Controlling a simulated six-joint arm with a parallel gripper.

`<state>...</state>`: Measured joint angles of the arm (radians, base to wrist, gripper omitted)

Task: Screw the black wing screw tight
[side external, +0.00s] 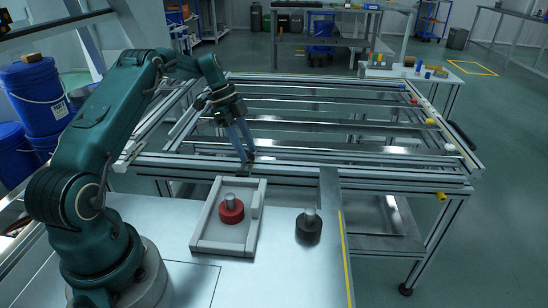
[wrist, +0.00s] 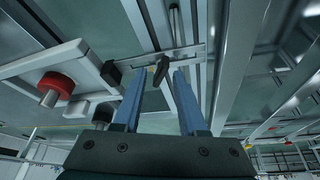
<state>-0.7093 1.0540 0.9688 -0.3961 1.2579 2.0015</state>
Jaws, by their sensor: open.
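The black wing screw (wrist: 161,68) sits on a metal plate on the frame's rail in the wrist view, its wing tilted in the picture. My gripper (wrist: 158,75) is open, with one blue finger on each side of the screw in that view. I cannot tell whether the fingers reach it in depth; no contact shows. In the side external view my gripper (side external: 248,157) points down at the near rail of the frame, and the screw is too small and covered to make out clearly.
A shallow tray (side external: 196,228) holds a red knob with a metal stem (side external: 231,209). A black knob with a metal stem (side external: 309,228) stands on the table right of it. The aluminium frame (side external: 400,181) stretches behind. A small black block (wrist: 110,73) lies left of the fingers.

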